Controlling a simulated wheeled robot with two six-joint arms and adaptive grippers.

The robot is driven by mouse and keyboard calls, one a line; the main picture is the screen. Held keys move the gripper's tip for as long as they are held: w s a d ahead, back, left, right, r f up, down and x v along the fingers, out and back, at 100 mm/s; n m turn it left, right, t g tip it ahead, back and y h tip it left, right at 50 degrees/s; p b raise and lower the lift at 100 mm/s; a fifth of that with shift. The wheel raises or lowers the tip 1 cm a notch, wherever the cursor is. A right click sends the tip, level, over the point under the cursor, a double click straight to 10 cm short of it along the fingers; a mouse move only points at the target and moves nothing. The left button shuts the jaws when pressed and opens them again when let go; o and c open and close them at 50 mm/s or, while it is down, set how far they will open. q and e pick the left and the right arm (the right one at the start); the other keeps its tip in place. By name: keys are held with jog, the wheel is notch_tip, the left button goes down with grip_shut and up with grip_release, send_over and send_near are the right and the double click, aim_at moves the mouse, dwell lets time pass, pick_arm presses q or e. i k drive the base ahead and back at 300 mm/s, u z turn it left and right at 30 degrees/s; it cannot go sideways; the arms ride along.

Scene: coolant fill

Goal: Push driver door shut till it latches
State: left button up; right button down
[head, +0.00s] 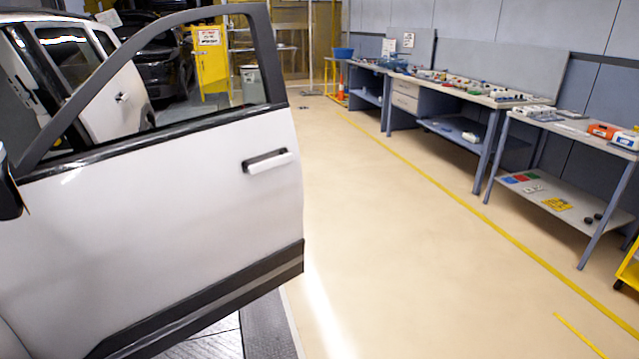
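The white driver door (170,200) stands open in the left half of the head view, swung out from the white car. Its black window frame (262,50) rises at its right end. A white and black door handle (267,161) sits near the door's right edge. Behind the door, through its window, the white car body (100,85) shows with its rear door. The latch area of the driver door is hidden. Neither of my grippers shows in this view.
Workbenches (460,95) with tools and boxes line the right wall. A yellow floor line (440,180) runs before them. The floor (400,240) between door and benches is clear. A yellow stand (210,65) and dark car (160,55) are behind.

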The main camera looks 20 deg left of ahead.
aim_at(133, 246)
jog(key=i, duration=1.1)
jog(key=u, duration=1.8)
jog(key=i, duration=1)
